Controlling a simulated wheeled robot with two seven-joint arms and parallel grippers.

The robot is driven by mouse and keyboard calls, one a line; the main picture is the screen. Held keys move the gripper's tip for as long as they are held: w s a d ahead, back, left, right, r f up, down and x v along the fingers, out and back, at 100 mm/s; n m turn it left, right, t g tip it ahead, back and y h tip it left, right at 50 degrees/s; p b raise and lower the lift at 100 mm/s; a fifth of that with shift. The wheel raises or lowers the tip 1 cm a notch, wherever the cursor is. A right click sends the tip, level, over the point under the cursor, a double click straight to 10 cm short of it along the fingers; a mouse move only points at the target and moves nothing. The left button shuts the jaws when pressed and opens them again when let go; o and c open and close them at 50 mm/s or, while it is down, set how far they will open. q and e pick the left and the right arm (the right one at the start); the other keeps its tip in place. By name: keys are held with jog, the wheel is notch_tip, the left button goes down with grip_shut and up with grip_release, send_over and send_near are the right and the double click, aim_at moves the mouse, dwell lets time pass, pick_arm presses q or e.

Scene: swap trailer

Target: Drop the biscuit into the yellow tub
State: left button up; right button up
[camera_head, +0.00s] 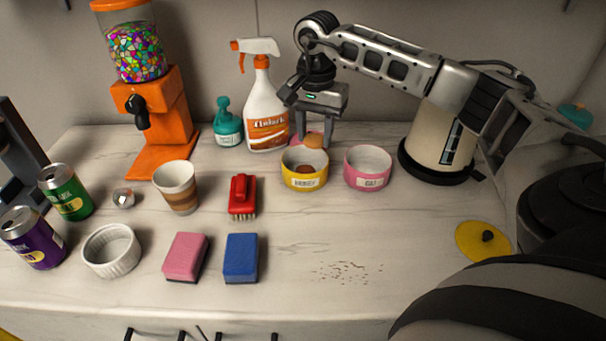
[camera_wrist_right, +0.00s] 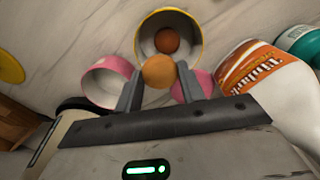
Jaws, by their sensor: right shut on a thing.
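My right gripper (camera_head: 315,138) is above the back rim of the yellow tub (camera_head: 304,182), fingers pointing down. It is shut on a round tan biscuit (camera_head: 314,141), which also shows between the fingertips in the right wrist view (camera_wrist_right: 158,71). The yellow tub is open and stands upright with a label on its front. A darker brown round biscuit lies inside it, seen in the right wrist view (camera_wrist_right: 167,40). The held biscuit appears apart from the tub floor; its exact height over the rim is hard to tell.
A pink tub (camera_head: 367,182) stands just right of the yellow one. A spray bottle (camera_head: 266,115) and teal dispenser (camera_head: 228,125) stand behind left. A red brush (camera_head: 242,195) and paper cup (camera_head: 177,190) are left.

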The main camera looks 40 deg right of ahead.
notch_tip(320, 180, down, 3)
jog(key=shift+f+b, duration=0.2)
jog(key=shift+b, duration=0.75)
jog(key=o, duration=1)
notch_tip(320, 180, up, 12)
